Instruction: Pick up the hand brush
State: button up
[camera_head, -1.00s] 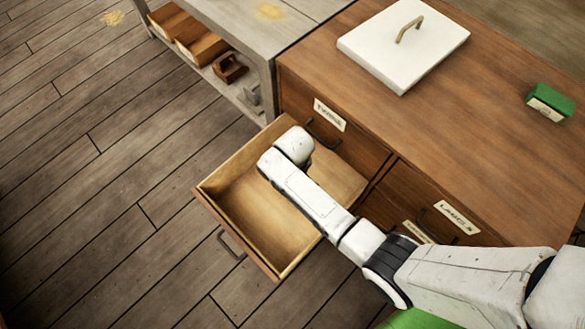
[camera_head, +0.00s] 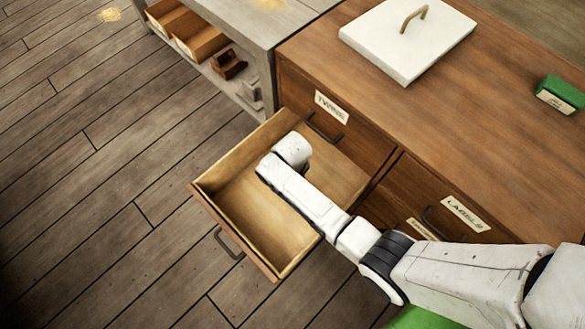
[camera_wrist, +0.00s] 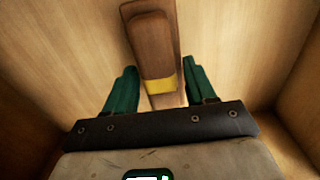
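The hand brush (camera_wrist: 152,45) lies on the drawer floor in the wrist view. It has a brown wooden body and a yellow band near its close end. My gripper (camera_wrist: 160,78) has its two green fingers spread apart, one on each side of the banded end, with a gap showing on both sides. The gripper is open. In the head view my arm's wrist is over the open drawer (camera_head: 255,268), and the brush and fingers are hidden beneath it.
The drawer's wooden walls surround the gripper closely. The cabinet top (camera_head: 440,125) carries a white lidded slab (camera_head: 405,45) and a green box (camera_head: 560,94). A grey bench (camera_head: 245,30) with wooden bins (camera_head: 198,42) stands at the left. The plank floor is clear.

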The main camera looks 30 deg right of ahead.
jog(key=c, duration=0.4)
notch_tip(320, 180, up, 10)
jog(key=p, duration=0.5)
